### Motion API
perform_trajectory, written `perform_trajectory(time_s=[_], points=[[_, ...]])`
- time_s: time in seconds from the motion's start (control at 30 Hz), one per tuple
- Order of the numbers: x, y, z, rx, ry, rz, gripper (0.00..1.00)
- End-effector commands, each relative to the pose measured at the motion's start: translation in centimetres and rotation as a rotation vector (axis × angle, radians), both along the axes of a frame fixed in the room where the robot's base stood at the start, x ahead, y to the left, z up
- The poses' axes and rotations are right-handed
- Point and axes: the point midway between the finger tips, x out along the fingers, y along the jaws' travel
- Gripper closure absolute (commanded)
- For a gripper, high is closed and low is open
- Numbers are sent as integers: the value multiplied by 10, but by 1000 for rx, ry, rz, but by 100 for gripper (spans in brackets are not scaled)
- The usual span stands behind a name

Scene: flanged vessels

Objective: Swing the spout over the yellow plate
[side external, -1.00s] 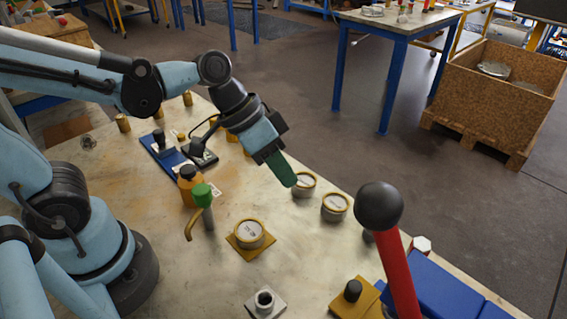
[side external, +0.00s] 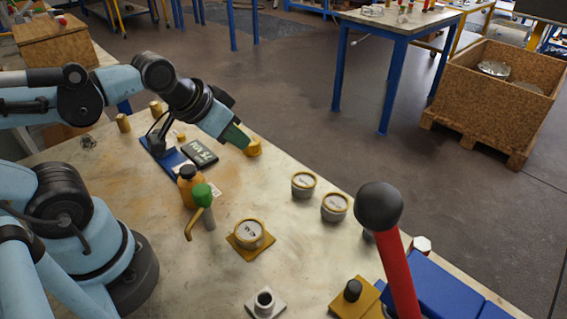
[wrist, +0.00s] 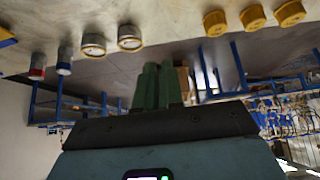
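The spout (side external: 191,222) is a bent yellow-brown tube below a green cap (side external: 202,195) on a grey post. It points down toward the front left, away from the nearby yellow plate (side external: 237,243). That plate lies to the right of the post and bears a grey flanged vessel (side external: 249,233) with a yellow rim. A second yellow plate (side external: 342,305) with a black knob lies at the front right. My gripper (side external: 240,138) is in the air behind the spout, apart from it. In the wrist view its green fingers (wrist: 158,88) are close together, with nothing visible between them.
An orange bottle (side external: 188,187) stands right behind the spout. Two flanged vessels (side external: 303,186) (side external: 334,208) stand to the right. A red lever (side external: 398,270) with a black ball rises at the front. A white flanged socket (side external: 265,304) sits at the front edge of view.

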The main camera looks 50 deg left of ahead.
Motion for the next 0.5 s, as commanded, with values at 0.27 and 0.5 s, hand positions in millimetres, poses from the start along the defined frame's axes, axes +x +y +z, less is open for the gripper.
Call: perform_trajectory(time_s=[0.27, 0.5], points=[[-30, -8, 15, -155, 242, 259, 49], [-78, -15, 46, -239, 516, 632, 37]])
